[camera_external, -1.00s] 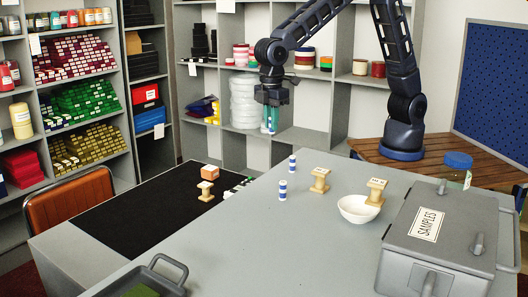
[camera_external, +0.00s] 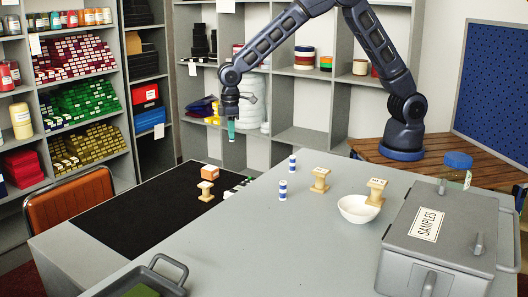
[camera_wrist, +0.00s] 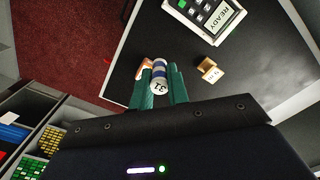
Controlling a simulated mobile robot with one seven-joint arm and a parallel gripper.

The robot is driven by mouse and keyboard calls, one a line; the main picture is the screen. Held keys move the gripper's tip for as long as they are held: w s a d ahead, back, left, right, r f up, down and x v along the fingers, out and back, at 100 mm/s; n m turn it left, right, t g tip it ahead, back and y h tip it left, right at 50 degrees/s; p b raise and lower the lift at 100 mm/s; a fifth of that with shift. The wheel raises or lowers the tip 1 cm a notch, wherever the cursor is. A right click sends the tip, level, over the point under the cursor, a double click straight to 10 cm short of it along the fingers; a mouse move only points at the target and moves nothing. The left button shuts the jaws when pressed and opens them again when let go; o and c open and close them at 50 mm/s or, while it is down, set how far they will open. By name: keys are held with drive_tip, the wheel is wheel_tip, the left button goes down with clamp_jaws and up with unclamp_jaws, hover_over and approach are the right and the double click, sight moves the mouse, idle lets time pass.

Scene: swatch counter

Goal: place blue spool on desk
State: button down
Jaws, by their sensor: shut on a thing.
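My gripper (camera_external: 231,131) hangs high in the air, above the far side of the black-topped desk (camera_external: 125,215). Its teal fingers (camera_wrist: 159,90) are shut on a blue-and-white spool (camera_wrist: 159,76), marked 31 on its end, in the wrist view. In the external view I cannot make out the held spool between the fingers. Below it, the black desk top (camera_wrist: 245,75) shows in the wrist view. Two other blue-banded spools stand upright on the grey counter: one farther back (camera_external: 292,163) and one nearer (camera_external: 282,190).
The counter holds two wooden spools, a white bowl (camera_external: 352,213) and a grey SAMPLES case (camera_external: 455,225). The desk's near part is clear.

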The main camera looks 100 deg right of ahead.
wheel_tip(320, 180, down, 16)
drive_tip(key=shift+f, duration=0.25)
idle(0.4)
drive_tip(key=shift+f, duration=0.15)
drive_tip(key=c, duration=1.4)
unclamp_jaws()
drive_tip(key=shift+o, duration=0.2)
